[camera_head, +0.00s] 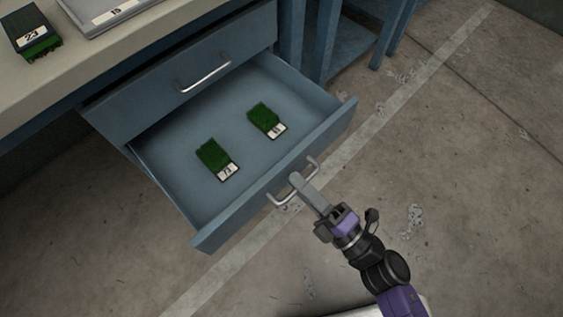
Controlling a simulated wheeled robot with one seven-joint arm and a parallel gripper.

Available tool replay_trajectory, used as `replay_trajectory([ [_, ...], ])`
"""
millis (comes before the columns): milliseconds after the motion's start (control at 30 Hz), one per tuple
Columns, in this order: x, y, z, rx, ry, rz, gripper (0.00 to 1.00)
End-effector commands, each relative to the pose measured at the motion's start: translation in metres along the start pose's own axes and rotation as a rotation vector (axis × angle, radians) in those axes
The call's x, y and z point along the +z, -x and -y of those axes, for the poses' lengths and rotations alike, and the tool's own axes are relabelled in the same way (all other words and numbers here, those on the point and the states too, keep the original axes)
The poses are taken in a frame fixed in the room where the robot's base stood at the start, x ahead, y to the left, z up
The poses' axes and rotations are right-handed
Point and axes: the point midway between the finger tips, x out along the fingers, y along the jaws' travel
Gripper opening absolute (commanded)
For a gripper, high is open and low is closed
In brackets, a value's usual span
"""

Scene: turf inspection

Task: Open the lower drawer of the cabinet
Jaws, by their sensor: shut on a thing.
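The blue cabinet has a lower drawer (270,187) that is pulled well out. Its inside shows, with two green turf samples (212,155) lying flat on the drawer floor, each with a white number label. The second turf sample (262,117) lies farther right. My gripper (296,181) is at the drawer's front and shut on its silver bar handle (312,164). The fingers hide the middle of the handle. The upper drawer (160,100) is shut, with its own silver handle (205,79).
The beige worktop (130,60) above holds a turf sample (33,35) marked 23 and a grey tray (95,22). Blue legs (327,40) stand behind at the right. The concrete floor (460,160) right of the drawer is open.

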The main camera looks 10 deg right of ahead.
Motion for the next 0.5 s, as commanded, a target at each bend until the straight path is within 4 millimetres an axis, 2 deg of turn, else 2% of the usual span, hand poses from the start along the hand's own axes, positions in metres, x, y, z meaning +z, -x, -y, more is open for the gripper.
replay_trajectory([
  [200, 0.0, 0.021, -0.003, -0.003, 0.0, 0.0, 0.0],
  [500, 0.0, 0.026, -0.003, -0.003, 0.0, 0.0, 0.0],
])
